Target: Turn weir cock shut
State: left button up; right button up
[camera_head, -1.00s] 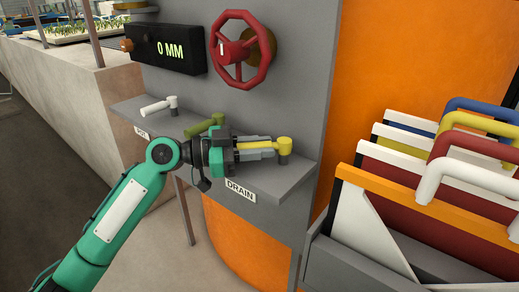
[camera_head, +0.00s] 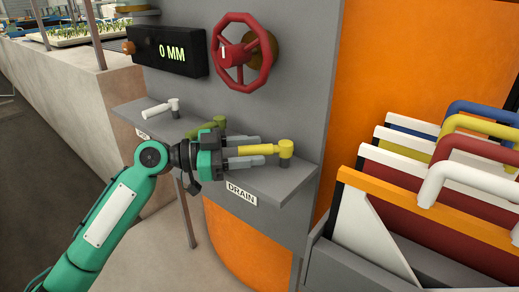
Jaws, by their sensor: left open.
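Three lever cocks stand on the grey shelf (camera_head: 262,184). The white one (camera_head: 160,109) is at the left, with a partly hidden label below it. The olive-green one (camera_head: 212,126) is in the middle, partly covered by my gripper; I see no label for it. The yellow one (camera_head: 280,149) is at the right by the DRAIN label (camera_head: 241,194), its lever pointing left along the shelf. I cannot read which cock is the weir one. My left gripper (camera_head: 260,151) is open, its fingers on either side of the yellow lever, apart from each other. My right gripper is out of view.
A red handwheel (camera_head: 262,72) and a black display (camera_head: 168,50) reading 0 MM are on the grey panel above the shelf. At right, a grey rack (camera_head: 345,262) holds several coloured plates with looped handles. An orange surface (camera_head: 420,50) stands behind it.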

pick_arm(q)
jog(key=s+a, duration=0.2)
jog(key=a, duration=0.9)
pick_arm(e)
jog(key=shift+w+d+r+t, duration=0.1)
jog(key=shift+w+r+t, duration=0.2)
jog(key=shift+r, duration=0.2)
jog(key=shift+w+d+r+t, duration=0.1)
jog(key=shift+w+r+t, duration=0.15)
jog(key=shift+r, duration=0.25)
pick_arm(q)
jog(key=shift+s+a, duration=0.1)
